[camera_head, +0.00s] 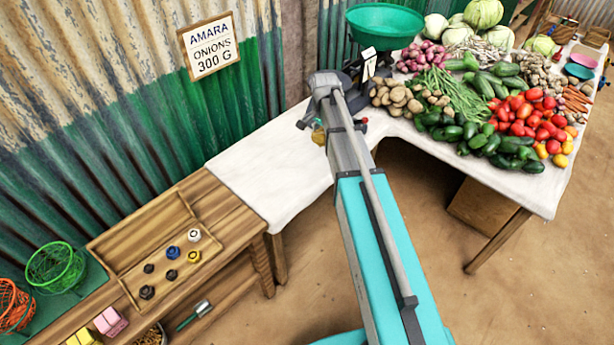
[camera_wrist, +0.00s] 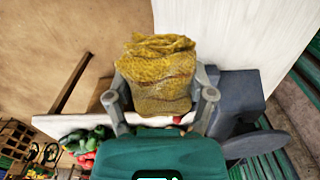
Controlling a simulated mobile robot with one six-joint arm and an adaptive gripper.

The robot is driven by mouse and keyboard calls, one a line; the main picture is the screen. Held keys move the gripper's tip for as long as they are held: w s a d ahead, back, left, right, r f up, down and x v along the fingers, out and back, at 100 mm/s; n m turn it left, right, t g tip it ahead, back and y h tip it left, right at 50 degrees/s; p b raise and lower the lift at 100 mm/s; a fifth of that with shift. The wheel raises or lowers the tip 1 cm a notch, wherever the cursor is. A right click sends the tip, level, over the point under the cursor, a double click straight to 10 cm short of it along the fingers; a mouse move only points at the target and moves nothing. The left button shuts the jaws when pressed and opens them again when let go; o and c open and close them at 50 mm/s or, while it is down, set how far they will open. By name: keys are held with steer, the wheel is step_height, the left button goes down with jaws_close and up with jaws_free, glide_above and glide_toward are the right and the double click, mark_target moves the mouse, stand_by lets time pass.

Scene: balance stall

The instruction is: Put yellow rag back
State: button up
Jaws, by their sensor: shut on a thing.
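My gripper (camera_wrist: 160,96) is shut on the crumpled yellow rag (camera_wrist: 158,68), with one finger on each side of it in the wrist view. In the head view the arm reaches up to the far end of the white-covered table, and the gripper (camera_head: 320,124) is mostly hidden behind my arm. A small yellowish bit of the rag (camera_head: 318,136) shows there, beside the weighing scale. The rag's exact height above the table cannot be told.
The scale with a green pan (camera_head: 384,25) stands behind my arm. Vegetables cover the right of the white tabletop (camera_head: 283,160), whose left part is bare. A wooden tray (camera_head: 128,242) holds several weights. Green (camera_head: 55,266) and orange (camera_head: 14,303) baskets stand left.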

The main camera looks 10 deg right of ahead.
steer(key=w+d+f+b, duration=0.2)
steer(key=d+f+b, duration=0.5)
steer(key=d+f, duration=0.1)
steer(key=shift+w+d+f, duration=0.2)
steer(key=shift+w+f, duration=0.05)
steer(key=shift+w, duration=0.05)
steer(key=w+a+f+b, duration=0.1)
steer(key=a+f+b, duration=0.1)
steer(key=a, duration=0.1)
steer(key=w+a+f+b, duration=0.1)
steer(key=a+f+b, duration=0.2)
steer(key=a, duration=0.1)
steer(key=w+a+f+b, duration=0.1)
steer(key=a+f+b, duration=0.2)
steer(key=a, duration=0.1)
steer(key=shift+w+a, duration=0.25)
steer(key=shift+w, duration=0.15)
steer(key=shift+w+a+f+b, duration=0.2)
steer(key=shift+a+f+b, duration=0.35)
steer(key=shift+b, duration=0.1)
